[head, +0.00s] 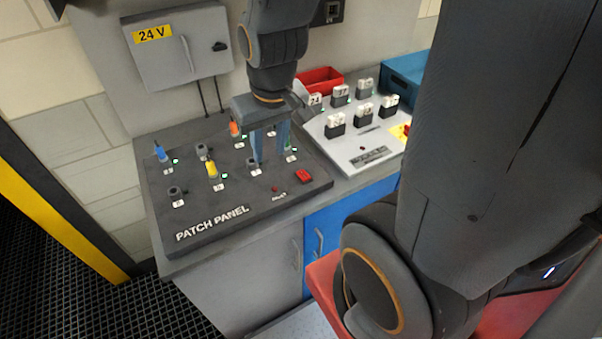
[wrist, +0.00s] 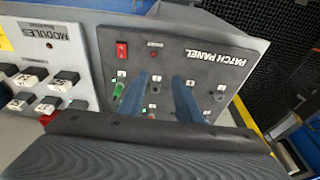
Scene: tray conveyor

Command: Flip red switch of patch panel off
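The patch panel (head: 240,213) is a dark sloped box on the counter in the head view, and it also shows in the wrist view (wrist: 215,50). Its red switch (head: 304,176) is a small rocker near the right front corner; it also shows in the wrist view (wrist: 122,51) at the panel's upper left. Which way the rocker is tilted is too small to tell. My gripper (head: 271,154) points down over the panel, its two blue fingers apart with nothing seen held between them. It is behind and left of the switch, apart from it.
Blue (head: 161,153), yellow (head: 211,168), orange (head: 234,129) and green (head: 291,152) plugs stand on the panel, the green one close beside my fingers. A small red light (head: 275,189) sits left of the switch. A white module board (head: 352,150) stands to the right.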

